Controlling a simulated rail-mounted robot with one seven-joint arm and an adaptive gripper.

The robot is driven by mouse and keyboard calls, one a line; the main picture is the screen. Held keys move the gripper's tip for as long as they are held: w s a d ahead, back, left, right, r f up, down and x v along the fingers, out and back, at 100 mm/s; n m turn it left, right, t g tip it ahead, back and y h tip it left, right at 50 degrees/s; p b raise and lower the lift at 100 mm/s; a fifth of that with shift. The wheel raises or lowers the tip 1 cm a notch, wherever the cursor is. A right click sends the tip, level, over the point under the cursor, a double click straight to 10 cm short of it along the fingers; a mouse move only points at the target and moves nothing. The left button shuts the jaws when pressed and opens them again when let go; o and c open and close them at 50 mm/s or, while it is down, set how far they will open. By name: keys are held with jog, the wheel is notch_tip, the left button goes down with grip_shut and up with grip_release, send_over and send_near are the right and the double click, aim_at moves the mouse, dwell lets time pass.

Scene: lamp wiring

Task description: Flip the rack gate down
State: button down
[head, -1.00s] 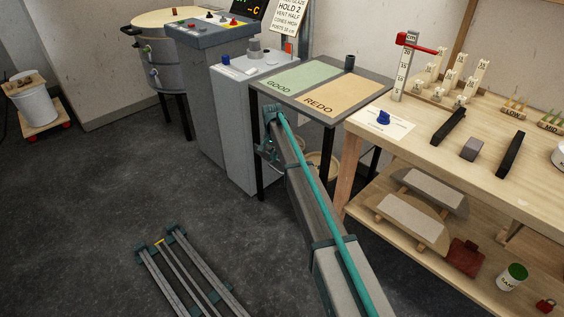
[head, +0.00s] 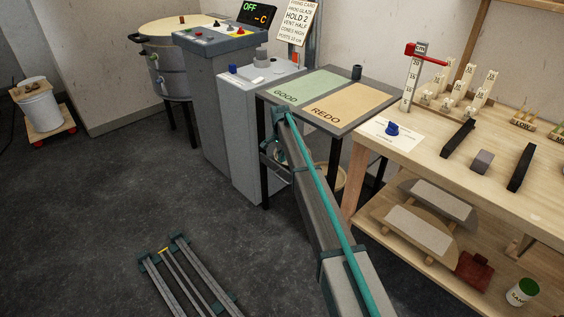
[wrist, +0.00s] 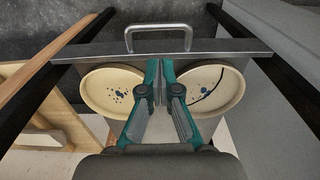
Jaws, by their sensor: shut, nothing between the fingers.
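In the wrist view, a flat grey metal bar with a raised U-shaped handle (wrist: 158,32) crosses the top; it looks like the rack gate (wrist: 225,47). Two round cream plates with blue specks sit just below the bar, a left plate (wrist: 112,92) and a right plate (wrist: 206,88). The right one carries a dark curved line. My gripper (wrist: 160,82) is shut and empty, its teal fingers together between the plates, close to the bar. Whether it touches the bar I cannot tell. In the head view the gripper is mostly hidden by my arm, beside the GOOD/REDO table.
The GOOD/REDO table (head: 327,99) has dark legs close around my gripper. A grey cabinet (head: 254,135) stands to its left, a wooden workbench (head: 455,184) to its right. A rail frame (head: 187,275) lies on the floor at lower left. The floor between is clear.

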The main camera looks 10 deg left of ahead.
aim_at(283, 172)
notch_tip(283, 172, down, 9)
jog(key=shift+w+d, duration=0.1)
jog(key=shift+w, duration=0.05)
dwell(0.6)
